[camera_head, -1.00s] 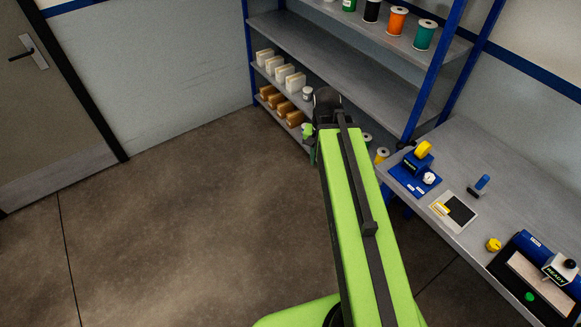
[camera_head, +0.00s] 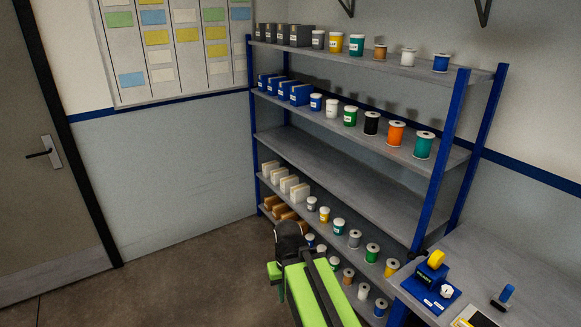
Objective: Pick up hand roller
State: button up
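A small tool with a blue handle (camera_head: 505,296) and a dark grey base stands on the workbench at the lower right; it looks like the hand roller, though its roller part is too small to make out. My gripper (camera_head: 276,272) is at the end of my green arm, low in the middle, in front of the shelf rack. It is well to the left of the tool and apart from it. Its fingers are mostly hidden by the dark wrist, so its opening does not show.
A blue-framed shelf rack (camera_head: 432,190) holds several boxes, jars and spools. The grey workbench (camera_head: 535,265) carries a blue tape dispenser (camera_head: 430,284) and a partly cut-off dark pad (camera_head: 476,318). A door (camera_head: 45,180) is at left. The floor before it is clear.

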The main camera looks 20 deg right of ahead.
aim_at(501, 301)
jog(key=z, duration=1.9)
jog(key=k, duration=0.45)
jog(key=u, duration=0.5)
jog(key=i, duration=1.15)
jog(key=u, duration=0.8)
